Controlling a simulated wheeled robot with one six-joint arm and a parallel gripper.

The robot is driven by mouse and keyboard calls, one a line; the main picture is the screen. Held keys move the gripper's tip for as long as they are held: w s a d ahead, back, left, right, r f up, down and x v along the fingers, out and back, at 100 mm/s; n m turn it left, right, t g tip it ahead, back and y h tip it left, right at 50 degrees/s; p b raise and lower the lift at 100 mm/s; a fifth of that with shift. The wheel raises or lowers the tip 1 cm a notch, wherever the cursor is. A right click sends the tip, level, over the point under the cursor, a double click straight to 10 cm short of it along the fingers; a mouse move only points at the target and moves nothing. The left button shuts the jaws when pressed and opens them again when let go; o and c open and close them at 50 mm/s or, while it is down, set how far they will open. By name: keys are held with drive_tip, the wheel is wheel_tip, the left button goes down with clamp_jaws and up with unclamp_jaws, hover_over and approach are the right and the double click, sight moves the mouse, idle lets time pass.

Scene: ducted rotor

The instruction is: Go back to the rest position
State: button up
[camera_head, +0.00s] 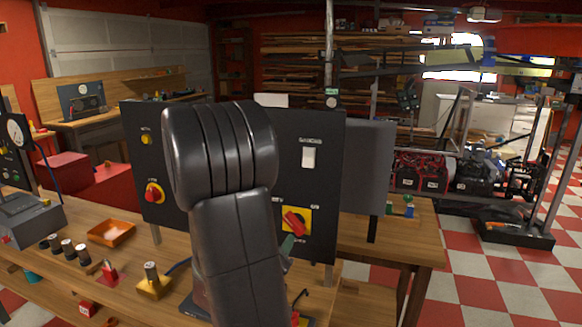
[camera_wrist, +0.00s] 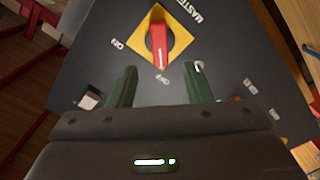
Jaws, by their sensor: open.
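My gripper (camera_wrist: 163,88) is open in the wrist view, its two green fingers apart with nothing between them. Just beyond the fingertips is a red rotary switch handle (camera_wrist: 159,45) on a yellow plate, marked MASTER, ON and OFF. The fingers look apart from the handle. In the head view my dark arm stands in front of the black panel (camera_head: 322,150). The red master switch (camera_head: 294,222) shows just right of my arm, its handle tilted. Part of a green finger (camera_head: 287,245) shows below it; the rest of my gripper is hidden behind my arm.
The wooden bench (camera_head: 130,255) holds an orange tray (camera_head: 111,233), a yellow block (camera_head: 153,283), a red padlock (camera_head: 108,272) and several dark cylinders. The panel also has a white rocker switch (camera_head: 309,157) and a red knob (camera_head: 154,193). Checkered floor is open at the right.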

sight(293, 227)
drive_tip(key=p+x, duration=0.1)
drive_tip(key=x, duration=0.8)
drive_tip(key=shift+s, duration=0.1)
